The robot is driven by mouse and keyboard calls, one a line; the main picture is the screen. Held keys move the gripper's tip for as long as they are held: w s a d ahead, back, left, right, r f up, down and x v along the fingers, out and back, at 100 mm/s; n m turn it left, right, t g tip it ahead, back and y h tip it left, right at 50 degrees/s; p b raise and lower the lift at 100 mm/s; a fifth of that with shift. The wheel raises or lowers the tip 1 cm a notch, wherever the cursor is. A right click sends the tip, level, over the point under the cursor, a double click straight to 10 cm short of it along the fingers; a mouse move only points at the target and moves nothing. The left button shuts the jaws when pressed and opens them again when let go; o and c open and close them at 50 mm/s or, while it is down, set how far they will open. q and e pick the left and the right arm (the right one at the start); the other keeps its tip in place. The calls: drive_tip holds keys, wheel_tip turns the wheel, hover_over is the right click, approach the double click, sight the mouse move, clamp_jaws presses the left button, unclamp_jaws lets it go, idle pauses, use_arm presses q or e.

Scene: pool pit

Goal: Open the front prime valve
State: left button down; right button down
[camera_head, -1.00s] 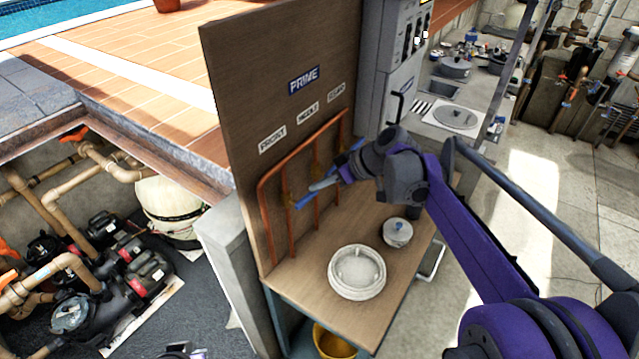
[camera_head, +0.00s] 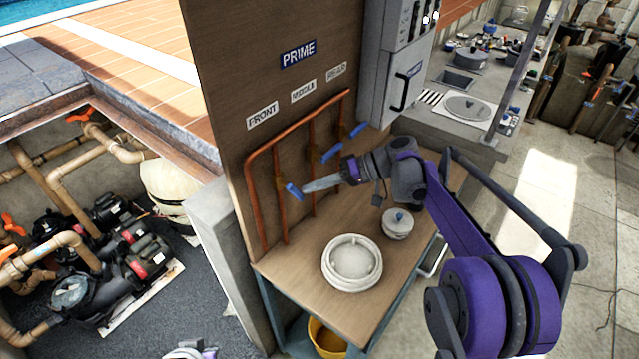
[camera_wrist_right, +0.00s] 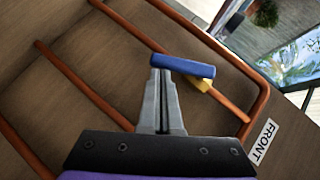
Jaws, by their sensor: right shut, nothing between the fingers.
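The front prime valve has a blue lever handle (camera_head: 294,191) on the copper pipe (camera_head: 281,215) below the FRONT label (camera_head: 262,116). The handle slants down to the right, unlike the other two blue handles. My right gripper (camera_head: 306,190) is shut and empty, its fingertips at the handle's right side. In the right wrist view, the fingertips (camera_wrist_right: 160,72) lie against or very near one end of the blue handle (camera_wrist_right: 186,66); contact cannot be told for sure. The brass valve body (camera_wrist_right: 201,86) shows partly behind the handle.
The middle handle (camera_head: 332,152) and rear handle (camera_head: 358,130) are close to my right wrist. A white round lid-like part (camera_head: 352,262) and a small white pot-like part (camera_head: 397,224) sit on the wooden bench (camera_head: 300,270) below. The wooden board (camera_head: 225,80) stands behind the pipes.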

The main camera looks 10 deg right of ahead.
drive_tip(key=shift+s+a+f, duration=0.2)
drive_tip(key=shift+f, duration=0.2)
drive_tip(key=shift+r, duration=0.1)
drive_tip(key=shift+r+p, duration=0.35)
drive_tip(key=shift+r, duration=0.35)
drive_tip(key=w+v, duration=0.1)
drive_tip(key=v, duration=0.9)
drive_tip(key=shift+s+d, duration=0.45)
